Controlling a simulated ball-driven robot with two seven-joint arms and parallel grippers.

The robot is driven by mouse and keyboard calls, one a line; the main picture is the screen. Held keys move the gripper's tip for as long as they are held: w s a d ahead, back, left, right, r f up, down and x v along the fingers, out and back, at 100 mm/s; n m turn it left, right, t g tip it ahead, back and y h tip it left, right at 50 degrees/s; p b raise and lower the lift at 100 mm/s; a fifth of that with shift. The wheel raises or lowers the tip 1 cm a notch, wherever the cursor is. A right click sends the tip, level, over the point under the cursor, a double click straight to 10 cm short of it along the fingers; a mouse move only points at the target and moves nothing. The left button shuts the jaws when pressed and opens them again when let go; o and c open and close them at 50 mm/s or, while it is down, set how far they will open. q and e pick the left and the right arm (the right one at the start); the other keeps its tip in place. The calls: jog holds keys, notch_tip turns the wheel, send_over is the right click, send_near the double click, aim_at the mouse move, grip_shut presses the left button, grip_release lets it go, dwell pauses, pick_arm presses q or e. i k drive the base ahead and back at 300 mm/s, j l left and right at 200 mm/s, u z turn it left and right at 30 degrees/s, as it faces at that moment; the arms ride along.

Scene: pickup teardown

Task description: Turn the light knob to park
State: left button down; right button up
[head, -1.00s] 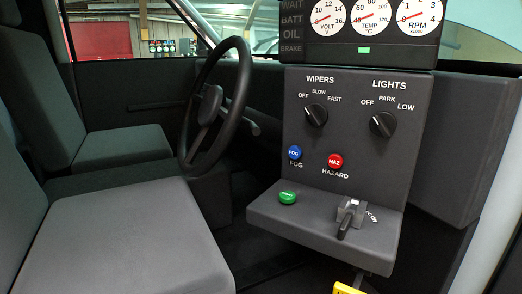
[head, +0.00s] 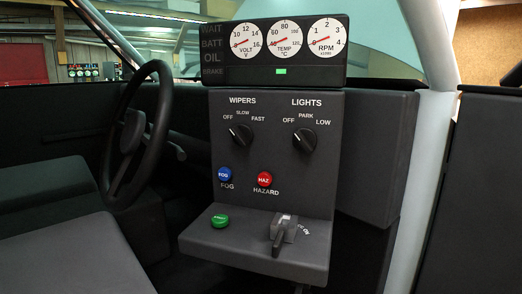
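The light knob (head: 305,140) is a black rotary knob under the LIGHTS label, at the upper right of the grey control panel (head: 288,196). The marks OFF, PARK and LOW run in an arc above it from left to right. Its pointer appears to tilt up and left, toward OFF. Nothing touches the knob. Neither of my grippers shows in the head view.
The wiper knob (head: 241,135) is to the left. Below are the blue fog button (head: 225,174), red hazard button (head: 264,179), green button (head: 220,221) and a lever switch (head: 283,232). The steering wheel (head: 138,135) stands left; a pale pillar (head: 424,165) stands right.

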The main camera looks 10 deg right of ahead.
aim_at(304, 139)
jog(key=l+z, duration=0.2)
jog(key=z, duration=0.2)
jog(key=l+z, duration=0.2)
jog(key=z, duration=0.25)
jog(key=i+l+z, duration=0.1)
jog(key=z, duration=0.3)
jog(key=i+l, duration=0.05)
jog(key=l, duration=0.05)
